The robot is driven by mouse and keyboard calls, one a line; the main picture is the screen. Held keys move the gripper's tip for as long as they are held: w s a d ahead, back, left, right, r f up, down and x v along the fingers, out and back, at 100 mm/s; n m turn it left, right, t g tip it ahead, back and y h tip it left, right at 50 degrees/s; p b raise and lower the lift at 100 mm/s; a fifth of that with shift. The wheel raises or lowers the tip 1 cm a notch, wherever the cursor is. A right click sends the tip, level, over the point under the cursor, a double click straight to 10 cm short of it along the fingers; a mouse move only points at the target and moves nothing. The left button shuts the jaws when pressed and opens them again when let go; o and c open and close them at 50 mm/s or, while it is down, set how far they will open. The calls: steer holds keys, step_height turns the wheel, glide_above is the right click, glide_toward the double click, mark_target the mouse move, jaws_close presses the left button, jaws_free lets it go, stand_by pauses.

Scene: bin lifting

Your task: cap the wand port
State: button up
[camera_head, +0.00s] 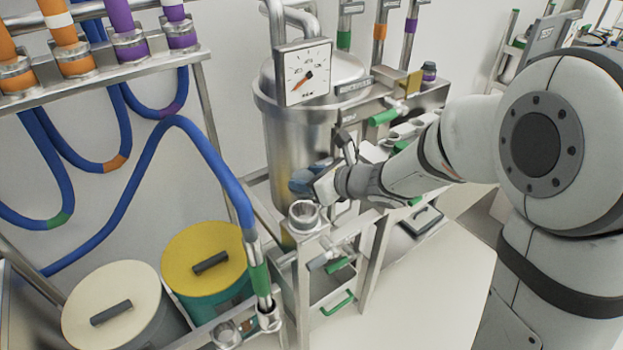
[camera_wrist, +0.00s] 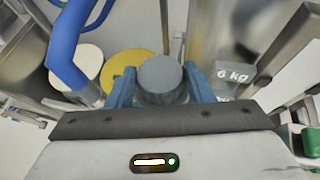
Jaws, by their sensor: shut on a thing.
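My gripper (camera_head: 304,182) is beside the steel vessel, just above an open round metal port (camera_head: 303,213) on the frame. In the wrist view, the two blue fingers of my gripper (camera_wrist: 161,82) are shut on a round grey cap (camera_wrist: 160,76). In the head view the cap is hard to tell apart from the blue fingers. The gripper is apart from the port, and the port's opening is visible. The port cannot be made out in the wrist view. A blue hose ends in a metal wand with a green band (camera_head: 261,281), standing at a lower metal fitting.
The steel vessel (camera_head: 290,140) with a dial gauge (camera_head: 304,72) stands behind the gripper. Green-handled valves (camera_head: 384,117) sit to its right. A cream-lidded bin (camera_head: 120,285) and a yellow-lidded bin (camera_head: 215,240) stand at left. The blue hose (camera_head: 215,155) arches over them.

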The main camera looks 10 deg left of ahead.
mark_target(309, 198)
steer(key=shift+f, duration=0.15)
steer(key=shift+f+b, duration=1.4)
steer(key=shift+b, duration=0.9)
steer(key=shift+f, duration=0.15)
steer(key=shift+f+b, duration=1)
steer(key=shift+b, duration=0.45)
steer(key=shift+f+b, duration=1.1)
steer(key=shift+b, duration=0.65)
steer(key=o, duration=1.2)
steer(key=shift+o, duration=0.2)
